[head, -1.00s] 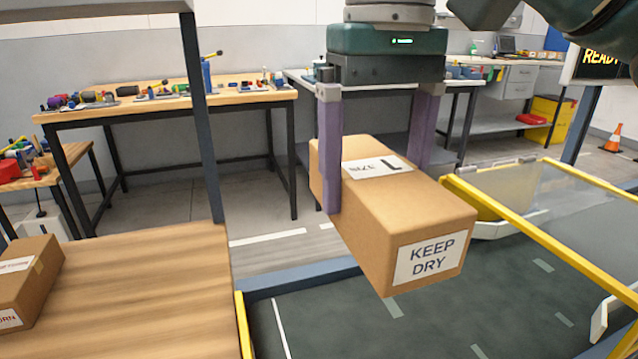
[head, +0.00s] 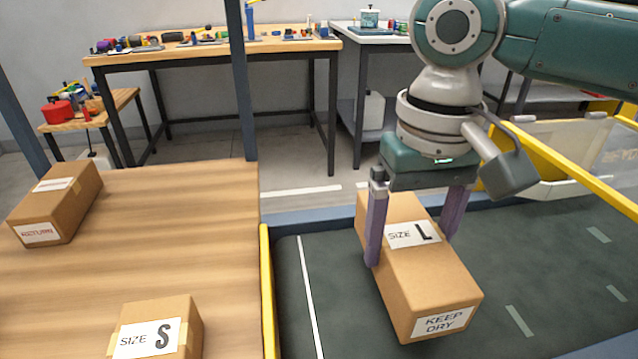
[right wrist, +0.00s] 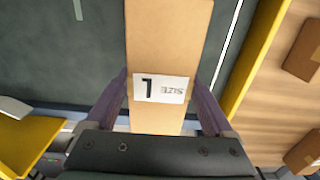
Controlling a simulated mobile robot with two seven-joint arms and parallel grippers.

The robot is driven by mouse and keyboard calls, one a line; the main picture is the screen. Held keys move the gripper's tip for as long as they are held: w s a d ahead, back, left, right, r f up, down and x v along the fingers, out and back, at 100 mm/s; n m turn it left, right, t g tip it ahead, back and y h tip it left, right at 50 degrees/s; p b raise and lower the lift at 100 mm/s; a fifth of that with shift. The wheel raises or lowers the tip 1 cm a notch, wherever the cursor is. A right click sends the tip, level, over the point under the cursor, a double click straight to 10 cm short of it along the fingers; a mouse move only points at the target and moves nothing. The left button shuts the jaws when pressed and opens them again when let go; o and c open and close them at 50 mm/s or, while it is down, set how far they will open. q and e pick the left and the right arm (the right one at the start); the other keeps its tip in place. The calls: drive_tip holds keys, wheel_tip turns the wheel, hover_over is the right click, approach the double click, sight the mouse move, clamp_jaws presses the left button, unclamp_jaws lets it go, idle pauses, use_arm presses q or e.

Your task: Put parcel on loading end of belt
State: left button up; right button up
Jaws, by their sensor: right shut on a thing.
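The parcel (head: 425,280) is a brown cardboard box with a "SIZE L" label on top and "KEEP DRY" on its end. My right gripper (head: 414,238) is shut on it, one purple finger on each long side. The box is over the dark green belt (head: 545,295), right of a white line across it; I cannot tell whether it touches the belt. The right wrist view shows the box (right wrist: 168,50) between the fingers, with the belt (right wrist: 60,45) under it. My left gripper is not in view.
A wooden table (head: 150,260) left of the belt carries a "SIZE S" box (head: 188,318) and a "RETURN" box (head: 60,205). A yellow rail (head: 267,290) edges the belt on that side. Another yellow rail (head: 580,165) runs along the right. The belt around the box is clear.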

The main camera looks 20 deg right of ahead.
wheel_tip(320, 180, down, 3)
drive_tip(key=shift+f+b, duration=0.1)
drive_tip(key=shift+b, duration=0.3)
drive_tip(key=shift+f, duration=0.25)
drive_tip(key=o, duration=1.6)
drive_tip(key=shift+f, duration=0.1)
drive_tip(key=shift+c, duration=0.2)
